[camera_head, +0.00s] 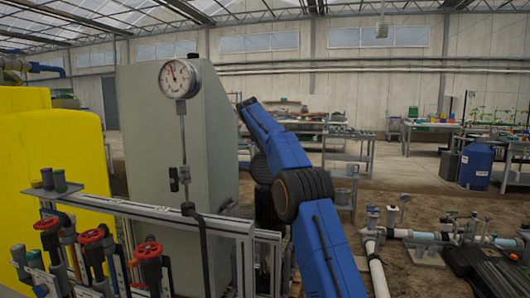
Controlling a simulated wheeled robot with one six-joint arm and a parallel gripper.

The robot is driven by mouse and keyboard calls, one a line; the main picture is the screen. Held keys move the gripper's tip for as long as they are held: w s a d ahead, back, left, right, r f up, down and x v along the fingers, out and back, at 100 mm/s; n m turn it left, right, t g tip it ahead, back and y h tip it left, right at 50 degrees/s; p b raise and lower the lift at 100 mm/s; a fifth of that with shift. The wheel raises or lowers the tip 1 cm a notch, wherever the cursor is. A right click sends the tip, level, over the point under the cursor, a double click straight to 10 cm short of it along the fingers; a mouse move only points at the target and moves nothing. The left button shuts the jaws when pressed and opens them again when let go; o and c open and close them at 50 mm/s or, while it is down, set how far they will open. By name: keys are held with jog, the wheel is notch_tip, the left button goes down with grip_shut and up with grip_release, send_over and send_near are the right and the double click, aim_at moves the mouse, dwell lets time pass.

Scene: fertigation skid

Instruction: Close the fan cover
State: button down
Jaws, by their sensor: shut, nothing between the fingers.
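I cannot make out the fan cover for certain. A tall grey cabinet-like body (222,120) stands upright left of centre, with a flat front and a narrower slanted right side; whether the fan cover is part of it, I cannot tell. My blue arm rises from the bottom right of centre to the right edge of this grey body. My gripper does not show; the far end of the arm is out of sight near or behind that edge. Whether it touches anything is hidden.
A round dial gauge (178,79) on a thin stem stands before the grey body. A metal rail (150,210) and red-handled valves (147,251) fill the lower left, beside a yellow tank (50,150). White pipes (376,262) lie low right. A blue drum (476,166) stands farther back.

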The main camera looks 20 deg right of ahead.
jog(key=shift+w+d, duration=0.75)
jog(key=shift+w, duration=0.3)
jog(key=shift+r, duration=0.15)
jog(key=v, duration=1.6)
jog(key=s+r+m+y, duration=0.15)
jog(key=s+m, duration=0.55)
jog(key=s, duration=0.7)
jog(key=s+a+f+m+g+y, duration=0.1)
jog(key=s+f+m, duration=0.5)
jog(key=s, duration=0.6)
jog(key=s+f+m+y, duration=0.1)
jog(key=s+f+m, duration=0.45)
jog(key=s, duration=0.75)
jog(key=s+a+f+m+g, duration=0.1)
jog(key=s+f+m, duration=0.2)
jog(key=s+f, duration=0.7)
jog(key=s+a+f+m+y, duration=0.1)
jog(key=s+f+m, duration=0.6)
jog(key=s+f, duration=1.1)
jog(key=shift+s+a+f, duration=0.2)
jog(key=shift+s+a, duration=0.05)
jog(key=shift+s, duration=0.85)
